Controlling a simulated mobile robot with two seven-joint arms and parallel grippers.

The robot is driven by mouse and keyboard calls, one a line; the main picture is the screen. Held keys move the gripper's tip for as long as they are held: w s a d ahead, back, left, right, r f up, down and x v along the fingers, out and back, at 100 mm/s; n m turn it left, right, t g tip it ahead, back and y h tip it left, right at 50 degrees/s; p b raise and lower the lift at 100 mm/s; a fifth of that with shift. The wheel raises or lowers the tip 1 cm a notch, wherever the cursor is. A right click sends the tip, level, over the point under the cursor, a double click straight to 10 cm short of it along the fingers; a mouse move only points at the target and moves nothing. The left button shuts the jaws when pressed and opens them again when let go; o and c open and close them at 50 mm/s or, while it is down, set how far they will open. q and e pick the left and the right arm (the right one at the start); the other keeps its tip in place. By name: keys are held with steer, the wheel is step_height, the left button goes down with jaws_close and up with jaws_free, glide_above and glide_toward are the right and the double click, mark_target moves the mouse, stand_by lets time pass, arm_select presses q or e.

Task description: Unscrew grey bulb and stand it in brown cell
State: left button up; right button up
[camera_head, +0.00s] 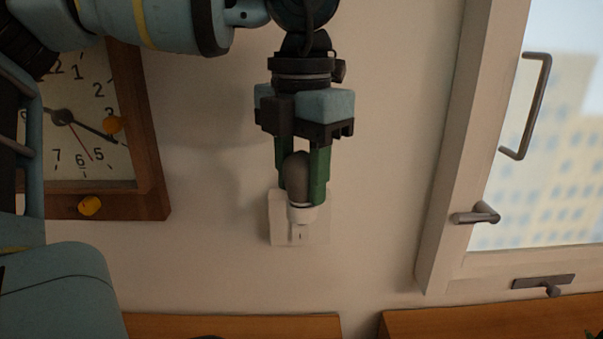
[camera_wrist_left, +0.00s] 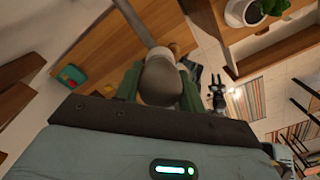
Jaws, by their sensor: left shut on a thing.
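The grey bulb (camera_head: 299,169) sits upright at a white socket (camera_head: 302,213) on a pale wall plate (camera_head: 284,232). My left gripper (camera_head: 303,180) comes down from above and is shut on the bulb, with one green finger on each side. In the left wrist view the bulb (camera_wrist_left: 160,80) shows large between the green fingers (camera_wrist_left: 158,88). I cannot tell whether its base is still seated in the socket. I cannot make out the brown cell in either view. My right gripper does not show clearly in the head view.
A wooden-framed clock (camera_head: 150,150) with orange knobs hangs at left. A window frame (camera_head: 455,180) with a handle (camera_head: 528,110) is at right. Wooden surfaces (camera_head: 235,325) lie below. The wall between clock and window is otherwise clear. A potted plant (camera_wrist_left: 245,12) shows in the wrist view.

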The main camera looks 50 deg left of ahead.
arm_select(q)
steer(key=n+b, duration=0.1)
steer(key=n, duration=0.5)
steer(key=shift+n, duration=1)
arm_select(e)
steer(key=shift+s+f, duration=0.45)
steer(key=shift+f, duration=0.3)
arm_select(q)
steer(key=shift+n, duration=0.9)
steer(key=shift+n+b, duration=0.35)
steer(key=shift+n, duration=0.75)
steer(key=o, duration=0.5)
steer(key=shift+n, duration=0.5)
steer(key=shift+r, duration=0.1)
steer(key=c, duration=0.4)
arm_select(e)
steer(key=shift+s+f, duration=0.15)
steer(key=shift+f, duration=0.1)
